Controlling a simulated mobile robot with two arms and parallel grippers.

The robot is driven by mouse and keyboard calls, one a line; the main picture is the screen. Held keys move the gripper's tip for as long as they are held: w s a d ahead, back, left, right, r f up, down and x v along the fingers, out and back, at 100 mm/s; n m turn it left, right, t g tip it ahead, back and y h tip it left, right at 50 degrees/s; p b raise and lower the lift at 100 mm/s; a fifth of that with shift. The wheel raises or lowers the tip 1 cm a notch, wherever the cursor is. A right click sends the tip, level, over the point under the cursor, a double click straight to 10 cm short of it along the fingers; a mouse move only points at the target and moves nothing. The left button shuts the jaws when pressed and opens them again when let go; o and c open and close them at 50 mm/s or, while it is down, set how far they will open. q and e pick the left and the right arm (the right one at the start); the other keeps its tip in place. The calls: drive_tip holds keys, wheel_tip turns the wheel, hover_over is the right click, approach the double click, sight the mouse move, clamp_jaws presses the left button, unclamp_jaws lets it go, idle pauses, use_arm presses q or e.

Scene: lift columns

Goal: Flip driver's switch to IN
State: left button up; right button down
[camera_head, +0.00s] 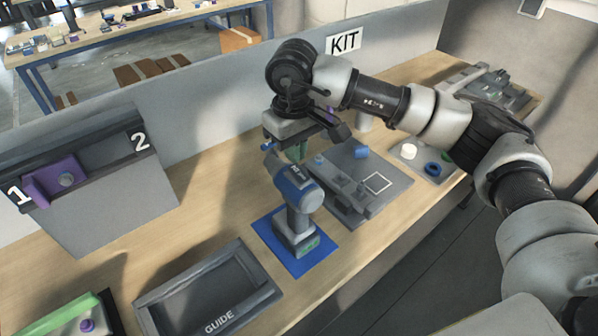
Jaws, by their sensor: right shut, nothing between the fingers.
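The driver (297,205), a blue and grey power tool, stands upright on a blue mat (270,250). Its head points to the upper left and its battery base rests on the mat. A switch on the driver is too small to make out, so I cannot tell its position. My right gripper (297,154) points down just behind the driver's head, shut and empty. The driver's head partly hides its fingertips, and I cannot tell whether they touch it. My left gripper is not in view.
A grey fixture board (393,188) lies right of the driver. A GUIDE tray (180,290) is front left. A grey holder marked 1 and 2 (120,205), with a purple part (50,183), stands at the left. A low wall with a KIT sign (343,42) runs behind. Bare wood lies before the mat.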

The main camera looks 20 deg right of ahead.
sight(295, 168)
drive_tip(key=shift+f+b, duration=1.45)
idle(0.8)
drive_tip(key=shift+r, duration=0.1)
drive_tip(key=shift+r+p, duration=0.35)
drive_tip(key=shift+r, duration=0.2)
drive_tip(key=shift+r+p, duration=1.05)
drive_tip(key=shift+r, duration=1.9)
drive_tip(key=shift+f, duration=0.15)
